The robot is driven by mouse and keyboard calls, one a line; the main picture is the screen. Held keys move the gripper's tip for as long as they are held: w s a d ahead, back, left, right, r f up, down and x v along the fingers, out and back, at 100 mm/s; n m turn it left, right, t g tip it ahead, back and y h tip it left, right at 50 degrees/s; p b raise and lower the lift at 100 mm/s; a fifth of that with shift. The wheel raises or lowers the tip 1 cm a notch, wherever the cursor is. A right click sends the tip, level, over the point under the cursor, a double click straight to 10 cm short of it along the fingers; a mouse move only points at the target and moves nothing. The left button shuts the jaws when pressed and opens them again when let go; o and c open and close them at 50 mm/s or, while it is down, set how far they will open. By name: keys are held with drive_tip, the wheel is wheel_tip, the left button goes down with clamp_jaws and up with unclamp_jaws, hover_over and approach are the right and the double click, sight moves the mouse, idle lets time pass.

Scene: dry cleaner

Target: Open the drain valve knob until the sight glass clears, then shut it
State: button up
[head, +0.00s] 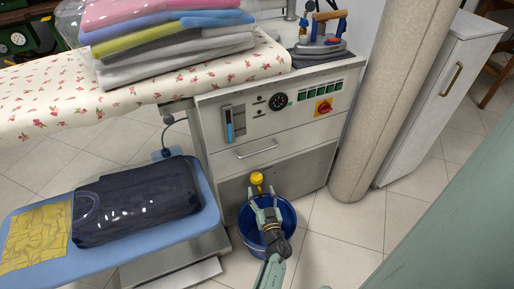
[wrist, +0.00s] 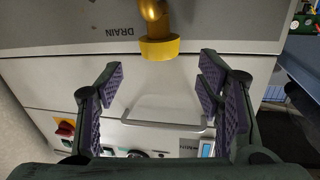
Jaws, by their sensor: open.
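The yellow drain valve knob (head: 257,179) sticks out low on the front of the white cabinet. In the wrist view the yellow knob (wrist: 159,48) hangs on a brass-coloured pipe beside the word DRAIN. My gripper (head: 265,202) is open and empty, just in front of the knob; in the wrist view its fingers (wrist: 160,78) are spread to either side below the knob, apart from it. The sight glass (head: 228,124) is an upright slot at the panel's left, showing blue inside; a part shows in the wrist view (wrist: 206,149).
A blue bucket (head: 248,226) stands on the floor below the knob, partly behind my gripper. A drawer handle (head: 257,149) is above the knob. A blue board (head: 207,212) with a dark packed garment is at left; a beige column (head: 385,100) stands at right.

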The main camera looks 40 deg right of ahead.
sight(258, 182)
drive_tip(key=b+x, duration=0.1)
drive_tip(key=x, duration=0.2)
drive_tip(key=b+x, duration=0.2)
drive_tip(key=shift+w+d+f, duration=0.15)
drive_tip(key=shift+w+f, duration=0.05)
drive_tip(key=shift+w, duration=0.15)
drive_tip(key=shift+w+d+r, duration=0.15)
drive_tip(key=shift+w+d, duration=0.05)
drive_tip(key=shift+w, duration=0.3)
drive_tip(key=shift+c, duration=0.5)
drive_tip(key=c, duration=1)
